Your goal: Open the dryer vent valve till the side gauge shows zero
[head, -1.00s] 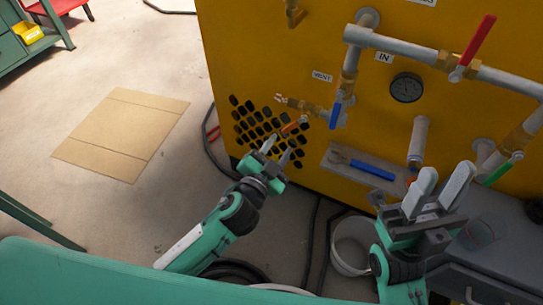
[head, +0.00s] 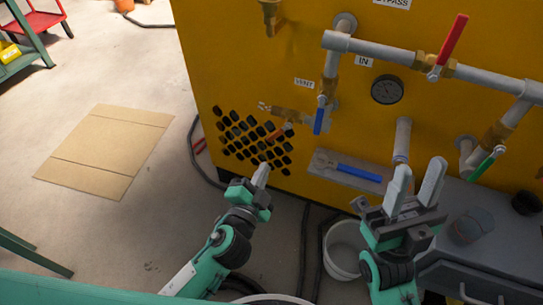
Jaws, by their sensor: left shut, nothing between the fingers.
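The gauge (head: 387,89), round and dark-faced, sits on the yellow panel (head: 235,60) right of the vertical pipe; its needle is too small to read. A small brass valve (head: 286,114) with an orange-red lever (head: 280,131) branches left from that pipe, beside a blue-handled valve (head: 319,120). A small label (head: 303,83) above is hard to read, so I cannot tell for certain which is the vent valve. My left gripper (head: 262,172) is shut and empty, below the orange-red lever and apart from it. My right gripper (head: 415,187) is open and empty at the lower right.
A red-handled valve (head: 450,42) is on the upper pipe and a green-handled one (head: 486,163) at right. A grey shelf holds a blue-handled tool (head: 359,173). A white bucket (head: 343,252) stands on the floor below. Cardboard (head: 105,150) lies at left on open floor.

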